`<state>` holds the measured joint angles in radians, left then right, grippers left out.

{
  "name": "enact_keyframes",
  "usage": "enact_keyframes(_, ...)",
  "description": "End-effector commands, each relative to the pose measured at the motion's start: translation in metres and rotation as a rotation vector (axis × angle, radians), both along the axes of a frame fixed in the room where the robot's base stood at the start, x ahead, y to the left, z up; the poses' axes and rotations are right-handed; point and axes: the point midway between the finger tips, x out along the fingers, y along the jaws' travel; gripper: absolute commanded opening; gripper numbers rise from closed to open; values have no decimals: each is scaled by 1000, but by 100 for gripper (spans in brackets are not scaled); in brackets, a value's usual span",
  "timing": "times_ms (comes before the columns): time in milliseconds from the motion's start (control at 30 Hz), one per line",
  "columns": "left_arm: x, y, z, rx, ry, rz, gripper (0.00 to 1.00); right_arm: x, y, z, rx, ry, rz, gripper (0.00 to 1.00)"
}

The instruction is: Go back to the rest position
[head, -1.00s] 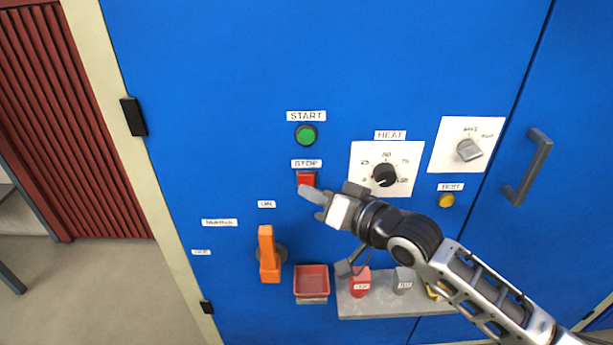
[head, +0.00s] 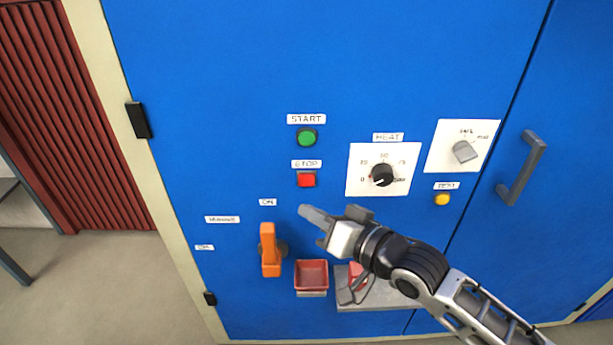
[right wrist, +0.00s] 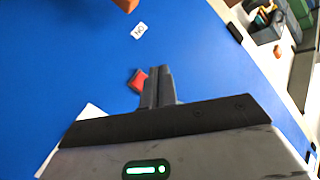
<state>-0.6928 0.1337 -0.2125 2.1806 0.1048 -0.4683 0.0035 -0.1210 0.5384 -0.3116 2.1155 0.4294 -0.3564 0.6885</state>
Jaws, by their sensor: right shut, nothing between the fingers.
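My right gripper (head: 314,217) is in front of the blue cabinet panel (head: 230,90), just below the red STOP button (head: 306,180). Its fingers are shut with nothing between them; the shut fingers also show in the right wrist view (right wrist: 158,86). There the red button (right wrist: 138,80) lies just left of the fingertips and partly behind them. In the head view the STOP button is fully visible and apart from the fingers. My left gripper is not in view.
The green START button (head: 307,137), HEAT knob (head: 382,175), grey selector (head: 464,152) and yellow TEST button (head: 442,199) are on the panel. An orange lever (head: 269,250) and red tray (head: 311,274) are lower. A door handle (head: 521,168) protrudes at right.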

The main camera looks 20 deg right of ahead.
Motion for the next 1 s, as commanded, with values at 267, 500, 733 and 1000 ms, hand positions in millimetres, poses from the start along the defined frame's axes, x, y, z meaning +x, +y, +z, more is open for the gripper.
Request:
enact_keyframes(267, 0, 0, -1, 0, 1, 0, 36, 0, 0, 0, 0, 0, 0, 0)
enact_keyframes(500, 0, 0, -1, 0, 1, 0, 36, 0, 0, 0, 0, 0, 0, 0)
enact_keyframes(733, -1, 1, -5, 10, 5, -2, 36, -13, 2, -25, -57, 22, -14, 0)
enact_keyframes(1000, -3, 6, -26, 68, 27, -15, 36, -104, 3, -139, -466, 148, -34, 0)
